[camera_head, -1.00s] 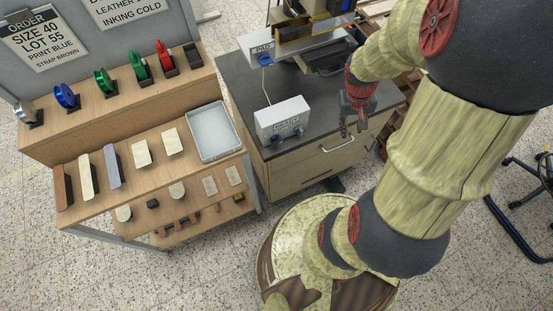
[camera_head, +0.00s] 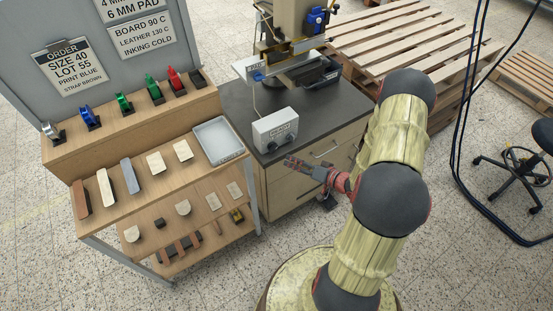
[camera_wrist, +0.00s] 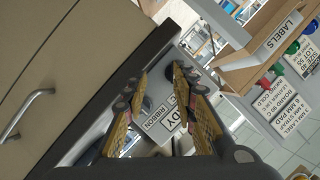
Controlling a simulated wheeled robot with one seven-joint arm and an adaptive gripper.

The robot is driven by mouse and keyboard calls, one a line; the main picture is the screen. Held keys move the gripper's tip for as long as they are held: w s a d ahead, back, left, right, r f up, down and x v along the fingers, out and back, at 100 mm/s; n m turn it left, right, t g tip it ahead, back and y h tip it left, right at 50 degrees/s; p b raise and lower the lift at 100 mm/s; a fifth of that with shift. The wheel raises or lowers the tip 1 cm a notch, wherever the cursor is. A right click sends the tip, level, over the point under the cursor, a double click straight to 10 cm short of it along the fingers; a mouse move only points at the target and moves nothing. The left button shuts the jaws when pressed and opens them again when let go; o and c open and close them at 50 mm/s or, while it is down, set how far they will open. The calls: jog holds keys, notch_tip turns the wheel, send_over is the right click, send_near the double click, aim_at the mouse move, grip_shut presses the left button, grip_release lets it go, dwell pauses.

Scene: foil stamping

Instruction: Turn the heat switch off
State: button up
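A white control box (camera_head: 275,129) with a READY label stands on the dark bench top. Dark round knobs (camera_head: 271,147) show along its lower front; I cannot tell which control is the heat switch. My gripper (camera_head: 288,162) is just in front of the box and below it in the head view, pointing left. In the wrist view the fingers (camera_wrist: 160,78) are spread apart with nothing between them. The box's lettered face (camera_wrist: 163,122) shows beyond the gap between them. The knobs are not clear there. The gripper appears apart from the box.
The stamping press (camera_head: 293,38) stands on the bench behind the box. A grey tray (camera_head: 218,139) and sample pieces lie on the wooden rack at left, below the foil rolls. Pallets (camera_head: 410,45) lie behind.

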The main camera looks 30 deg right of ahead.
aim_at(275, 149)
jog(key=shift+m+t+y, duration=0.3)
jog(key=shift+m+t, duration=0.2)
jog(key=shift+w+a+r+b, duration=0.1)
jog(key=shift+w+a+b, duration=0.3)
jog(key=shift+w, duration=0.95)
jog(key=shift+w+a+r+b, duration=0.1)
jog(key=shift+w+a+b, duration=0.3)
jog(key=shift+w, duration=0.9)
jog(key=shift+w+a+b, duration=0.2)
jog(key=shift+w+a, duration=0.4)
jog(key=shift+w, duration=0.75)
jog(key=shift+c, duration=0.2)
grip_shut()
